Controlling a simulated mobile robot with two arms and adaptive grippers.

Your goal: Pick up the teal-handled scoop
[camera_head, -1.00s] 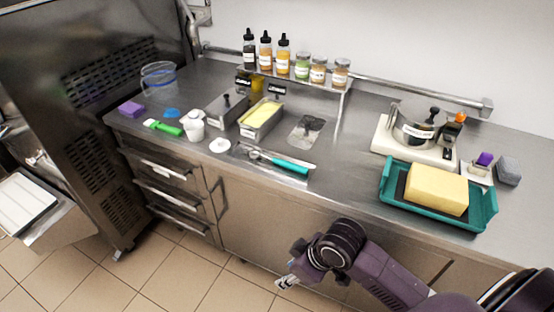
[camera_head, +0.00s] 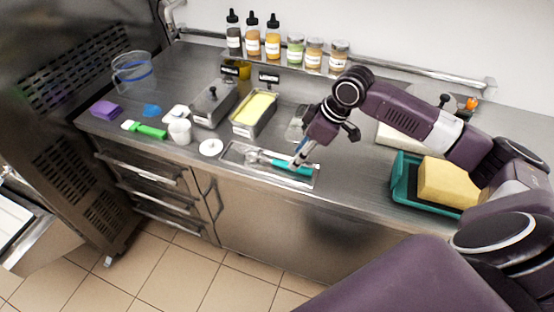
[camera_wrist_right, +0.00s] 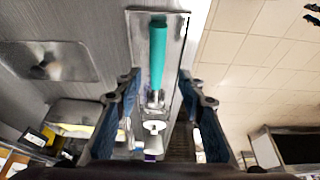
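The teal-handled scoop (camera_head: 289,168) lies in a shallow metal tray (camera_head: 232,155) near the counter's front edge, its handle toward the right. My right gripper (camera_head: 297,162) is above the right end of the handle in the head view. In the right wrist view the teal handle (camera_wrist_right: 158,55) runs lengthwise between the two fingers of my right gripper (camera_wrist_right: 158,90), which are apart with gaps on both sides. The scoop's metal end shows lower in that view. I cannot tell the exact height of the fingers over the handle. My left gripper is not in view.
A white round lid (camera_head: 211,147) and a metal pan with yellow contents (camera_head: 270,95) are near the tray. A green-handled tool (camera_head: 152,131) lies to the left. Bottles (camera_head: 253,36) stand on the back shelf.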

